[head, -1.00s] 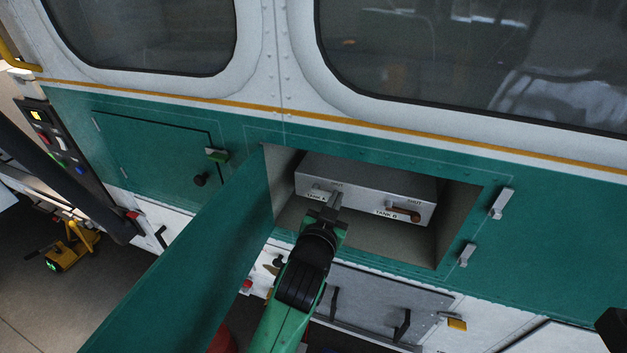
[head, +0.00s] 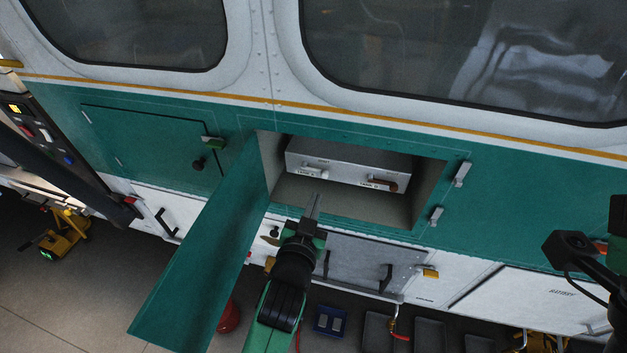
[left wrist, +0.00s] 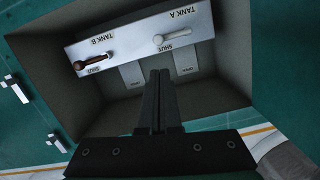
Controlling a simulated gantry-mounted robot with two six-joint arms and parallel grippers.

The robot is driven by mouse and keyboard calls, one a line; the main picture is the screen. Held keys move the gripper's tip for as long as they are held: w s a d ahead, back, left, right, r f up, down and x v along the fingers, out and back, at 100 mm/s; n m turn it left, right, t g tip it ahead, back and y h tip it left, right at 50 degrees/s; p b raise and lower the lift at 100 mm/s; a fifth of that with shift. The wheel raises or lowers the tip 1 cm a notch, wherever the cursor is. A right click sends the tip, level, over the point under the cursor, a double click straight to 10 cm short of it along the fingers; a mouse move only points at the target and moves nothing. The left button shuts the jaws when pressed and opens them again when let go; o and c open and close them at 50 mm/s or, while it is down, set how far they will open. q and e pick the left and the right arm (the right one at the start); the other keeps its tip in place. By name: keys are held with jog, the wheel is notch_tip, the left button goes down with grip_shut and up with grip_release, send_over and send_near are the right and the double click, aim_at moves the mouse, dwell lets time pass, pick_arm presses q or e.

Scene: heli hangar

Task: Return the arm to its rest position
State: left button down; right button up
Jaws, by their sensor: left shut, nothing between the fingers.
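My left gripper (head: 314,206) is shut and empty, just in front of the lower edge of the open compartment (head: 426,195) in the head view. In the left wrist view its fingers (left wrist: 158,100) are together and point into the compartment. Inside is a grey valve box (head: 345,153) with a pale Tank A handle (head: 316,171) and a brown Tank B handle (head: 380,183). The box also shows in the left wrist view (left wrist: 140,38), with the fingers apart from both handles. At the right edge of the head view is a dark arm part of mine (head: 580,255); its fingertips do not show.
The open green door (head: 205,250) hangs left of my left arm. Two latches (head: 462,174) are right of the opening. Below are a grey panel with handles (head: 360,262), a blue case (head: 330,320) and a red object (head: 229,318). A yellow floor device (head: 68,235) stands far left.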

pick_arm(q)
jog(key=shift+w, duration=0.1)
jog(key=s+a+r+n+t, duration=0.1)
jog(key=a+r+t, duration=0.15)
jog(key=r, duration=0.55)
jog(key=s+a+r+n+t, duration=0.1)
jog(key=a+r, duration=0.2)
jog(key=r, duration=0.5)
jog(key=s+a+r+t, duration=0.2)
jog(key=a+r, duration=0.1)
jog(key=r, duration=0.5)
jog(key=s+a+r+t, duration=0.3)
jog(key=s+r, duration=0.5)
jog(key=r, duration=0.1)
jog(key=s+a+r+n+t+p, duration=0.1)
jog(key=s+a+r+t, duration=0.2)
jog(key=s+r, duration=0.6)
jog(key=shift+a+r+y, duration=0.3)
jog(key=shift+a+y, duration=0.1)
jog(key=shift+a, duration=0.35)
jog(key=c, duration=1.6)
grip_release()
